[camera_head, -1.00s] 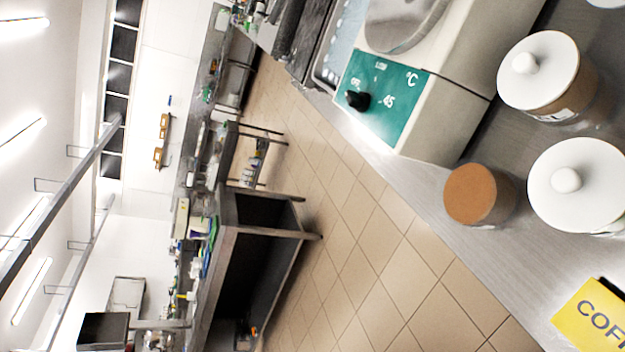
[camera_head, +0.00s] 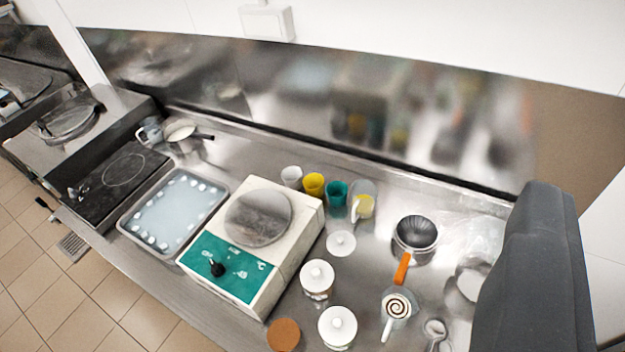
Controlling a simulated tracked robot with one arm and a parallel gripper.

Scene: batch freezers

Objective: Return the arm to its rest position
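A dark grey padded-looking shape, a part of my own arm, fills the right edge and hides the counter's right end. The camera looks down at the steel counter (camera_head: 190,318), with the wall behind it. No object is seen held.
Tiled floor (camera_head: 112,296) is clear at lower left.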

